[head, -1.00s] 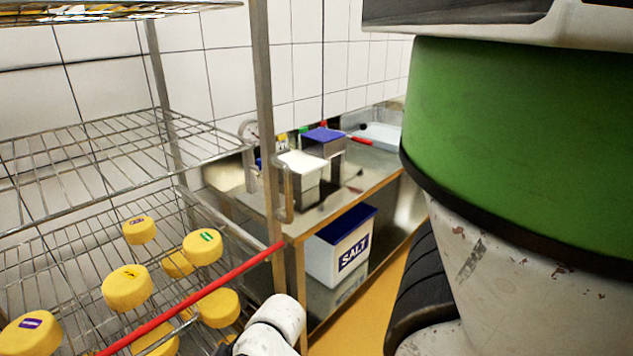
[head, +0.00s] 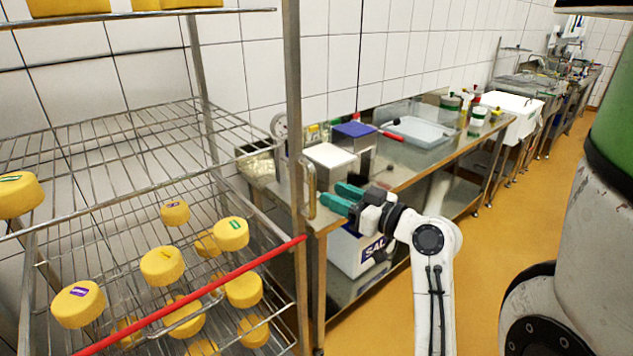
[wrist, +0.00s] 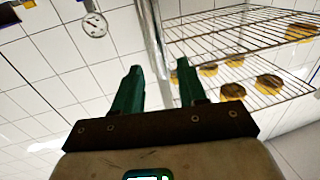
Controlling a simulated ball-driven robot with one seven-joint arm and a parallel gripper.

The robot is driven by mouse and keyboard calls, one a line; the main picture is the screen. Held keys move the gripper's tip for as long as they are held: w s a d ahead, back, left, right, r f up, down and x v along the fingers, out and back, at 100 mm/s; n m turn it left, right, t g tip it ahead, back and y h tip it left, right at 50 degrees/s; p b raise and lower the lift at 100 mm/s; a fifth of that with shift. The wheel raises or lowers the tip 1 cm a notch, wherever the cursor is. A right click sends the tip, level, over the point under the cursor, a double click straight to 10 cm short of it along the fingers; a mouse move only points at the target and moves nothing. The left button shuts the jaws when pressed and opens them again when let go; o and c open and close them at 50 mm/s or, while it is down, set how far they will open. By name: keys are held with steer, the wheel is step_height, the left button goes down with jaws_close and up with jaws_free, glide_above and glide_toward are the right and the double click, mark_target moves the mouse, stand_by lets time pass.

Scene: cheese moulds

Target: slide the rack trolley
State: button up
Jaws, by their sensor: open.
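The rack trolley (head: 294,110) stands at the left of the head view, with steel posts and wire shelves holding yellow cheeses. A short upright handle (head: 310,192) sits on its near right post. A red bar runs across its front. My gripper (head: 336,195) has teal fingers and is open, just right of the handle and pointing at it. The handle appears free of the fingers, though the exact gap is hard to judge. In the wrist view, the trolley's post (wrist: 153,40) rises beyond and between the spread fingers (wrist: 158,68), and its shelves are at the right.
A steel bench (head: 400,178) stands beside the trolley along the tiled wall, carrying boxes and a grey tub (head: 418,133). A salt box (head: 350,252) on its lower shelf is partly hidden by my arm. The yellow floor (head: 500,235) is open at the right.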

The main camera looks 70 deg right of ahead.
mark_target(315, 187)
steer(key=p+x, duration=0.1)
steer(key=x, duration=0.6)
steer(key=shift+w+f+p, duration=0.1)
steer(key=shift+w+p, duration=0.05)
steer(key=shift+p, duration=0.25)
jaws_close()
